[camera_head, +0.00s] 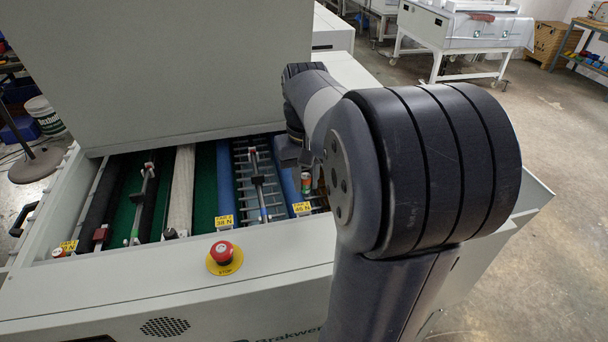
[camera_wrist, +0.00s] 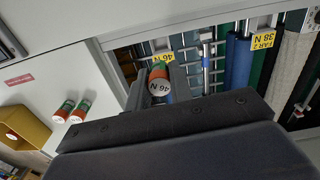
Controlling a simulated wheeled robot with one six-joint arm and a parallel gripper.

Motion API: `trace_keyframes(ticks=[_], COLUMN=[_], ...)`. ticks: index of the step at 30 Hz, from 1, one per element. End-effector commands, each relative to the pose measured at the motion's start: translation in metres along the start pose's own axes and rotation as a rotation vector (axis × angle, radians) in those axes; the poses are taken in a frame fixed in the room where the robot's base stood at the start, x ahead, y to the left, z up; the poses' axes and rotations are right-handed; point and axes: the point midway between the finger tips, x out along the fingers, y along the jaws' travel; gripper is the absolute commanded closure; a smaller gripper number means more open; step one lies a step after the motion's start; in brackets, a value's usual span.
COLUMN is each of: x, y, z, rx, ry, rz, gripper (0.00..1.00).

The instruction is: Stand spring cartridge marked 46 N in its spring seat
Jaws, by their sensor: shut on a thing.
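The spring cartridge, orange and green with a pale end marked 46 N (camera_wrist: 159,87), is between the fingers of my gripper (camera_wrist: 158,84) in the wrist view. The gripper is shut on it. In the head view the cartridge (camera_head: 306,183) looks roughly upright at the right end of the machine's opening, close to the yellow 46 N label (camera_head: 302,208). That label also shows beyond the cartridge in the wrist view (camera_wrist: 162,55). I cannot make out the spring seat, nor whether the cartridge touches it. My arm hides part of this area in the head view.
Blue rollers, rods and a 38 N label (camera_head: 224,221) lie left of the cartridge. A red stop button (camera_head: 221,252) stands on the front panel.

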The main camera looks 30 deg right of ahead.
Motion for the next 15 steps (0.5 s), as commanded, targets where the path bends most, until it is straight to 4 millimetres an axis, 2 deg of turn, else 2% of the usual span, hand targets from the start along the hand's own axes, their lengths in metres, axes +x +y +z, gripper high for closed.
trace_keyframes(ticks=[15], x=[0.043], y=[0.000], z=[0.000], rx=[-0.001], ry=[-0.001], rz=[0.000], gripper=[1.00])
